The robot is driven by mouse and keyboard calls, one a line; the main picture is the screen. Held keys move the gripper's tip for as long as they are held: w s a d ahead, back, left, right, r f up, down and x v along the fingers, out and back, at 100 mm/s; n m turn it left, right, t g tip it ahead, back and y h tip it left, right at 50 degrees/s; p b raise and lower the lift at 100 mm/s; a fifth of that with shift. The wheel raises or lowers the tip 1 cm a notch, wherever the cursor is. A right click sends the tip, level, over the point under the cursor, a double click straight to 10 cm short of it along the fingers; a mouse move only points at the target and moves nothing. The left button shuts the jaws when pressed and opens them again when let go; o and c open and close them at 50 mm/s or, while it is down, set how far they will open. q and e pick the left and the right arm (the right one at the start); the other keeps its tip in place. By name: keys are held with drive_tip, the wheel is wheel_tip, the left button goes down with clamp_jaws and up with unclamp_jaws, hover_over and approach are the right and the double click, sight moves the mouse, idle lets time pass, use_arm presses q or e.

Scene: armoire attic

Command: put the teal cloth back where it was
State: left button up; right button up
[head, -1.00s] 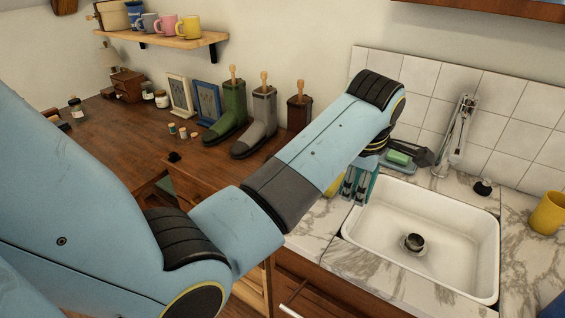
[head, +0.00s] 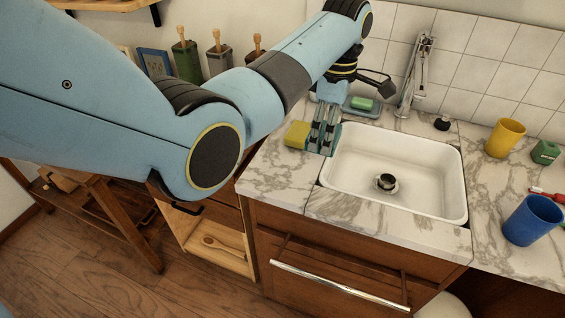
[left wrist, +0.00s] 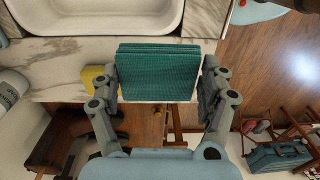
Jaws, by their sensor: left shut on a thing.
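The teal cloth (left wrist: 158,72) is a folded, ribbed square in the left wrist view, pinched between the two grey fingers of my left gripper (left wrist: 160,88). In the head view the left gripper (head: 324,128) points down over the marble counter at the left edge of the white sink (head: 440,199). A bit of the teal cloth (head: 334,139) shows there around the fingers; the rest is hidden. I cannot tell whether the cloth touches the counter. My right gripper is not in view.
A yellow sponge (head: 297,134) lies close left of the gripper. Behind it are a green soap (head: 361,103) on a dish and the tap (head: 413,78). A yellow cup (head: 504,138) and a blue cup (head: 532,220) stand right of the sink. The front-left counter is clear.

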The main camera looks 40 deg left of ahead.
use_arm(q)
drive_tip(key=p, duration=0.2)
hover_over(283, 172)
wheel_tip(283, 172, down, 5)
drive_tip(key=shift+w+d+r, duration=0.1)
drive_tip(key=shift+w, duration=0.05)
drive_tip(key=shift+f, duration=0.3)
wheel_tip(283, 172, down, 4)
drive_tip(key=shift+r, duration=0.2)
drive_tip(key=shift+f, duration=0.15)
drive_tip(key=o, duration=1.2)
